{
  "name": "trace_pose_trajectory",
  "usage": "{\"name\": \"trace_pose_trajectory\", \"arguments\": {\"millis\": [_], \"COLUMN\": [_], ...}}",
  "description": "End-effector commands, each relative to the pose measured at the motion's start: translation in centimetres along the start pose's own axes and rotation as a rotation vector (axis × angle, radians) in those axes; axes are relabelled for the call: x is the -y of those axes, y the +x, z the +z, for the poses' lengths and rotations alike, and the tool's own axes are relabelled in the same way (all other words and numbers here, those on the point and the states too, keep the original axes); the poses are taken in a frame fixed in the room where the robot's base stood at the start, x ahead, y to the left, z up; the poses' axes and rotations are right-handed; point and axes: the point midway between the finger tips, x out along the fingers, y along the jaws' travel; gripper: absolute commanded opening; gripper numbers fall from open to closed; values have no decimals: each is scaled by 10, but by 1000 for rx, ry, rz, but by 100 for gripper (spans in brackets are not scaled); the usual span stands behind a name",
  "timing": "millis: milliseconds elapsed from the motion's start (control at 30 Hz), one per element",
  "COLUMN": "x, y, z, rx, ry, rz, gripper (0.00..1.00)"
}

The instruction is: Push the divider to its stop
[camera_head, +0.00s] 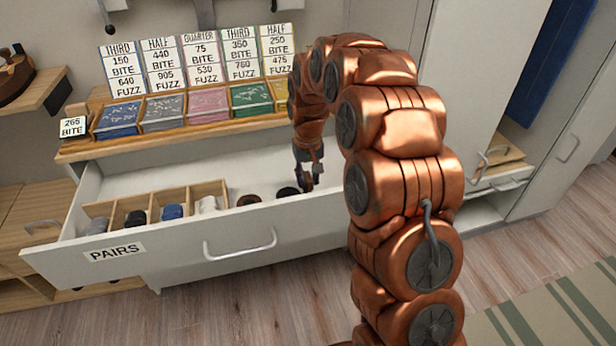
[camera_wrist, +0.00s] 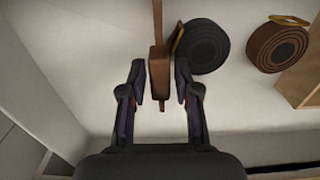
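A narrow brown piece (camera_wrist: 158,68), which looks like the divider seen edge-on from above, stands between my fingers in the wrist view. It is thin at the top of the picture with a thicker block in the middle. My gripper (camera_head: 305,184) is inside the open drawer (camera_head: 185,243), near its right end, pointing down. In the wrist view my gripper (camera_wrist: 160,84) is open, one finger on each side of the brown piece, with a visible gap on both sides.
A rolled black belt (camera_wrist: 205,47) lies close beside the right finger, with a rolled brown belt (camera_wrist: 277,47) farther right. A wooden compartment box (camera_head: 160,203) with rolled items fills the drawer's left. Card trays (camera_head: 185,108) stand on the shelf above.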

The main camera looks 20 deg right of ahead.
Motion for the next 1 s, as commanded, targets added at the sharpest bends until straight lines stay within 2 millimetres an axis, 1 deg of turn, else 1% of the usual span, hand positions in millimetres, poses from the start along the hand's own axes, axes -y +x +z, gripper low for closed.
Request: {"name": "trace_pose_trajectory", "arguments": {"millis": [167, 267, 367, 600, 700, 900, 1000], "x": [0, 0, 0, 0, 0, 0, 0], "y": [-2, -10, -25, -72, -90, -113, -118], "z": [0, -1, -1, -2, -1, -1, -1], "rx": [-2, -3, -3, -8, -5, -3, -3], "ry": [0, 0, 0, 0, 0, 0, 0], "rz": [0, 0, 0, 0, 0, 0, 0], "gripper": [31, 31, 31, 31, 31, 31, 31]}}
